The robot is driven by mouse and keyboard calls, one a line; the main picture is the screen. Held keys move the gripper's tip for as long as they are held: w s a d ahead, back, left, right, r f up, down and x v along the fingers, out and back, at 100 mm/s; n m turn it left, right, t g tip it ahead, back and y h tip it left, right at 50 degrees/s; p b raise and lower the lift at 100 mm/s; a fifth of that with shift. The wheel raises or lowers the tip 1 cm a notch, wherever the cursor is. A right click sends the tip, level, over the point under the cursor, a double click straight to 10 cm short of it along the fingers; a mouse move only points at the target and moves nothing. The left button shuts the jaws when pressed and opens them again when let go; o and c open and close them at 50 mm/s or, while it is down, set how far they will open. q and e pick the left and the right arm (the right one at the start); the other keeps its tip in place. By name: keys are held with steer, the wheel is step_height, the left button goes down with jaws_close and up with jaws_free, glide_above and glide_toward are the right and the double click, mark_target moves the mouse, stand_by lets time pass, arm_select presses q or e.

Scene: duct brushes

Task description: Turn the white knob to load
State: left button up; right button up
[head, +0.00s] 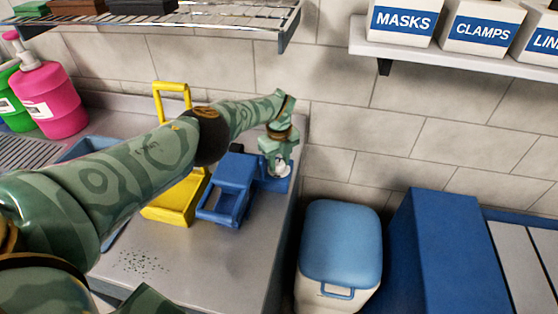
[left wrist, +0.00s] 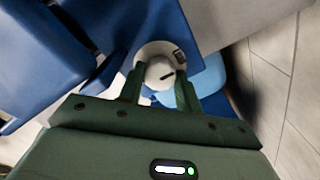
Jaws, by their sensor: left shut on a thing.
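The white knob (left wrist: 160,75) shows in the left wrist view, round with a short dark mark on its face, on a white round base against a blue surface. In the head view only a small white part of the knob (head: 282,169) shows below my left gripper (head: 278,160). In the left wrist view my left gripper (left wrist: 160,90) has one finger on each side of the knob and is shut on it. My right gripper is not in view.
A blue holder (head: 230,185) and a yellow holder (head: 178,205) stand on the grey counter (head: 190,270) left of the knob. A bin with a blue lid (head: 342,240) stands right of the counter. A wire rack (head: 220,17) and a shelf with labelled boxes (head: 480,25) are above.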

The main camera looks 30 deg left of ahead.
mark_target(279, 162)
arm_select(q)
steer(key=shift+w+r, duration=0.1)
steer(key=shift+r, duration=0.05)
steer(key=o, duration=0.7)
step_height(279, 162, up, 7)
steer(key=p, duration=0.4)
steer(key=shift+r, duration=0.2)
steer(key=shift+f, duration=0.1)
